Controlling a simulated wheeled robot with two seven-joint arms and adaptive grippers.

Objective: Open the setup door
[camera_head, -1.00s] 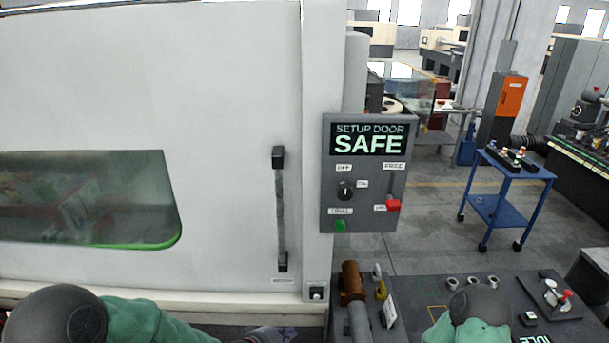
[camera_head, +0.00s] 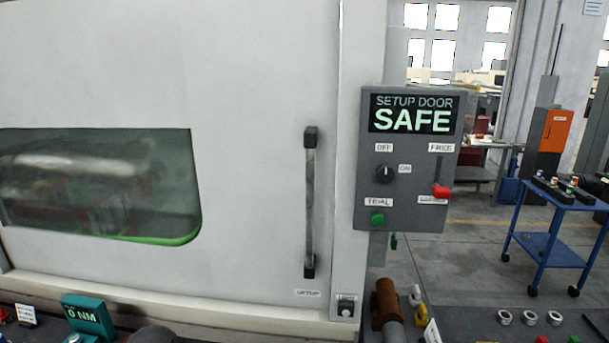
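The setup door (camera_head: 255,90) is a large pale panel with a dark window (camera_head: 100,185) at its left. It looks closed against the post at its right. Its vertical handle (camera_head: 309,205) is a grey bar between black mounts near the door's right edge. The grey control box (camera_head: 408,205) right of it has a screen (camera_head: 411,114) reading "SETUP DOOR SAFE". A black knob (camera_head: 384,174) sits by OFF and ON labels. A red lever (camera_head: 440,191) is at the low end of its slot, and a green TRIAL button (camera_head: 377,219) is below. Neither gripper can be made out.
A bench along the bottom right holds a brown cylinder (camera_head: 386,300) and several metal rings (camera_head: 529,318). A teal device (camera_head: 88,316) reading "0 NM" is at bottom left. A blue cart (camera_head: 550,245) stands at right. The floor between is clear.

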